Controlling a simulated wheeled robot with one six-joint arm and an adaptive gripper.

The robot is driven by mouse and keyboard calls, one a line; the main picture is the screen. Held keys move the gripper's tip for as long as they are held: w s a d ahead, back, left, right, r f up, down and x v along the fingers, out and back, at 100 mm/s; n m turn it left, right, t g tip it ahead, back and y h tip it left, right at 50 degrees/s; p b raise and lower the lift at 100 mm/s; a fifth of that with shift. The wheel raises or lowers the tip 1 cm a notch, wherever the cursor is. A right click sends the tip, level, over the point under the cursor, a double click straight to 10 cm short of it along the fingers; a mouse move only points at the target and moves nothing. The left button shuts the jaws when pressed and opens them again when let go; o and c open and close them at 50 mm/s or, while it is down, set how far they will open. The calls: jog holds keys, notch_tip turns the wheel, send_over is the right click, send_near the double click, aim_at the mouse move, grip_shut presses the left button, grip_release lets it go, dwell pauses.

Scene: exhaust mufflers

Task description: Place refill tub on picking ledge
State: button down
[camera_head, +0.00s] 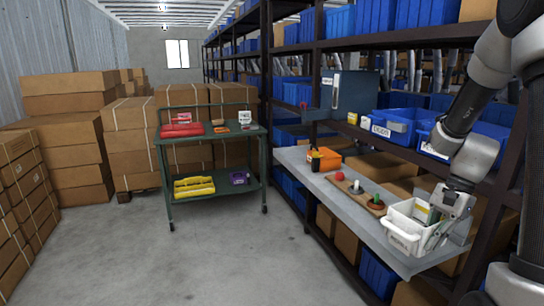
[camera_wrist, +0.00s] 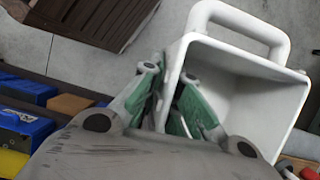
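The white refill tub (camera_head: 404,232) is at the near end of the grey picking ledge (camera_head: 345,203), upright or nearly so. I cannot tell whether its base rests on the ledge or is just above it. My gripper (camera_head: 437,226) is at the tub's right side, pointing down. In the wrist view the tub (camera_wrist: 245,85) is open and looks empty, with a loop handle at the top. The green-padded fingers of my gripper (camera_wrist: 172,100) straddle one tub wall, close against it, one inside and one outside. The fingertips are partly hidden.
A board with small items (camera_head: 356,188) and an orange bin (camera_head: 326,158) lie farther along the ledge. Blue bins (camera_head: 400,126) fill the shelf above. A green cart (camera_head: 208,150) stands left on open floor (camera_head: 240,250), before stacked cartons (camera_head: 65,130).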

jog(key=w+a+f+n+g+h, duration=0.2)
jog(key=w+a+f+n+h, duration=0.2)
jog(key=w+a+f+n, duration=0.6)
jog(key=w+f+n, duration=0.1)
jog(key=w+n, duration=0.2)
jog(key=w, duration=0.2)
jog(key=shift+a+f+g, duration=0.15)
jog(key=shift+g, duration=0.15)
